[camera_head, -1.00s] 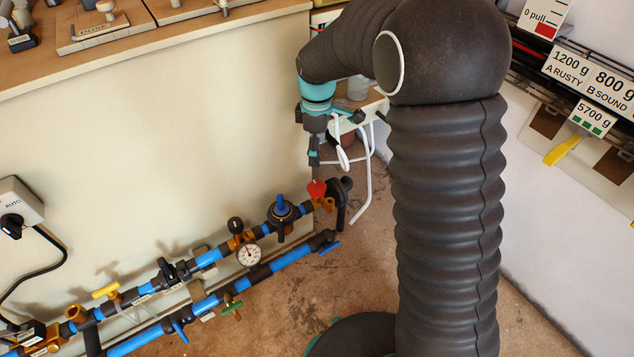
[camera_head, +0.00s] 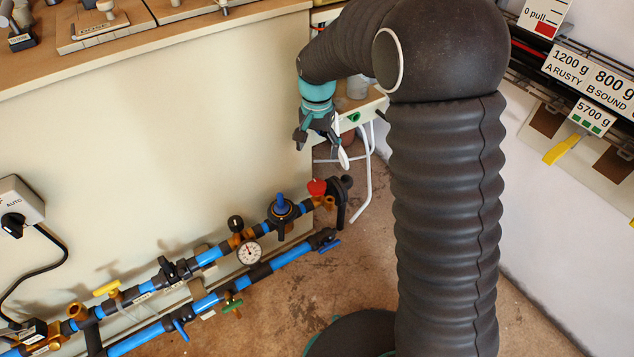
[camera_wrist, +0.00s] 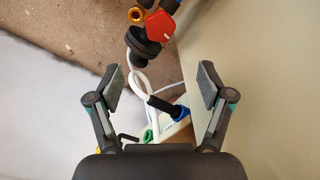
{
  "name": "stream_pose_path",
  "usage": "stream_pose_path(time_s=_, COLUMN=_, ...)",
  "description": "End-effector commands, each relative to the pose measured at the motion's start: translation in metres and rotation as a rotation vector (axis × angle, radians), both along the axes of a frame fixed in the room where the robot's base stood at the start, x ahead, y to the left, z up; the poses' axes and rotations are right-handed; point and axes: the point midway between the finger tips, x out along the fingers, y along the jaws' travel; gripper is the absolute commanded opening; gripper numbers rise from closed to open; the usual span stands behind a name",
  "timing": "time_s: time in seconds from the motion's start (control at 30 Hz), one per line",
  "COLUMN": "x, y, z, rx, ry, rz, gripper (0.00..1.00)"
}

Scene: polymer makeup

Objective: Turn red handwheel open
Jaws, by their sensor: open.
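The red handwheel (camera_head: 317,187) sits on a brass fitting near the right end of the upper blue pipe, low by the cream panel. In the wrist view the red handwheel (camera_wrist: 162,26) shows at the top, above and between the fingers, with the brass fitting beside it. My gripper (camera_head: 322,150) hangs above the handwheel in the head view, apart from it. In the wrist view my gripper (camera_wrist: 162,85) has its two fingers spread wide, with nothing between the pads touching them.
The blue pipes (camera_head: 290,256) carry a blue-handled valve (camera_head: 281,206), a gauge (camera_head: 249,253) and a yellow lever (camera_head: 106,289). A white hose (camera_head: 368,180) hangs behind my gripper. The wooden bench (camera_head: 150,50) is at upper left. Brown floor lies open to the right of the pipes.

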Motion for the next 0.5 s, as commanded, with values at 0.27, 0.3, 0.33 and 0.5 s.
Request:
stream_pose_path(time_s=0.27, x=-0.001, y=0.0, z=-0.021, rx=-0.002, ry=0.004, rz=-0.029, gripper=0.8)
stream_pose_path(time_s=0.3, x=-0.001, y=0.0, z=-0.027, rx=-0.002, ry=0.004, rz=-0.029, gripper=0.8)
stream_pose_path(time_s=0.33, x=-0.001, y=0.0, z=-0.032, rx=-0.001, ry=0.003, rz=-0.029, gripper=0.8)
stream_pose_path(time_s=0.5, x=-0.001, y=0.0, z=-0.064, rx=-0.001, ry=0.003, rz=-0.028, gripper=0.8)
